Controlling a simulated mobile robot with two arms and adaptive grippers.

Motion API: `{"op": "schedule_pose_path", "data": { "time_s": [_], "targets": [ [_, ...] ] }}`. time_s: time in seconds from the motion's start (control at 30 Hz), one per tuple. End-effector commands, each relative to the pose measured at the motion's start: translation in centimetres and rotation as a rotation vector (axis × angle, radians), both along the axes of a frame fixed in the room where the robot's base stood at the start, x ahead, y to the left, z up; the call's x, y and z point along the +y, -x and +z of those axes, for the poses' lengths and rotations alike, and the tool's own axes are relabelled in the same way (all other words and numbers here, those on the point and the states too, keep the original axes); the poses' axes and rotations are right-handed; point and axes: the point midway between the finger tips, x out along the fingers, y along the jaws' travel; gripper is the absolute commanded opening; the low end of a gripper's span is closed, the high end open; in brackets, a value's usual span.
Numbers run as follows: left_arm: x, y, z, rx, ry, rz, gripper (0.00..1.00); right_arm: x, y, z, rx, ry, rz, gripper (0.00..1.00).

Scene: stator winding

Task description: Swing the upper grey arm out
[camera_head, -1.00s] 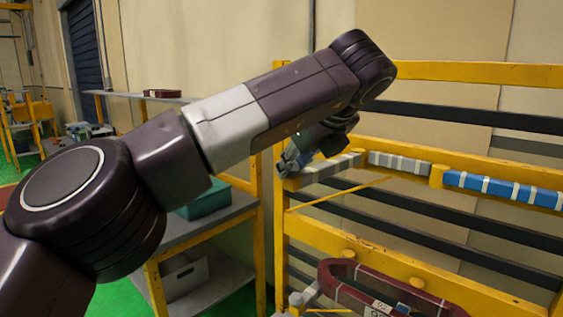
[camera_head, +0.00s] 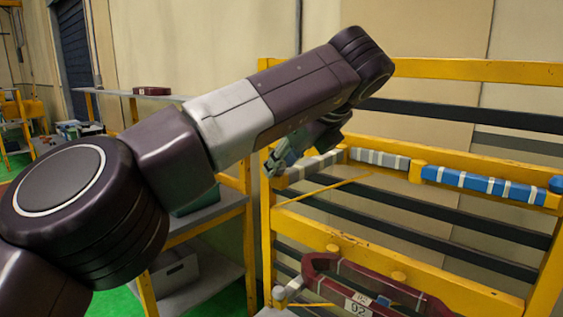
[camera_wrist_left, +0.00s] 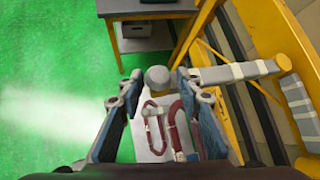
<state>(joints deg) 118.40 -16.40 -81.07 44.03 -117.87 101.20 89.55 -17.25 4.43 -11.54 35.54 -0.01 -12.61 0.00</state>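The upper grey arm (camera_head: 314,167), with pale bands, runs from the yellow rail down-left to my left gripper (camera_head: 279,162) in the head view. In the left wrist view the grey arm (camera_wrist_left: 235,72) stands out from the yellow rail at an angle and ends in a round grey knob (camera_wrist_left: 157,77). My left gripper (camera_wrist_left: 158,88) has its fingers apart, one on each side of the knob, with small gaps showing. Whether a finger touches it I cannot tell. My right gripper is in neither view.
A dark red coil (camera_head: 318,266) with a label hangs lower on the yellow rack (camera_head: 410,72). A lower grey knob (camera_head: 279,293) is beside it. Grey banded (camera_head: 379,159) and blue banded (camera_head: 480,184) pieces lie along the rail. A shelf unit (camera_head: 225,203) stands left of the rack.

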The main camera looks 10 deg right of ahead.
Motion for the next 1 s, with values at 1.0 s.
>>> {"op": "schedule_pose_path", "data": {
  "time_s": [1.0],
  "targets": [
    [-4.8, 12.0, 0.8, -0.001, -0.001, -0.002, 0.32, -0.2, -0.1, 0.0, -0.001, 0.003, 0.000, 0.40]
  ]
}}
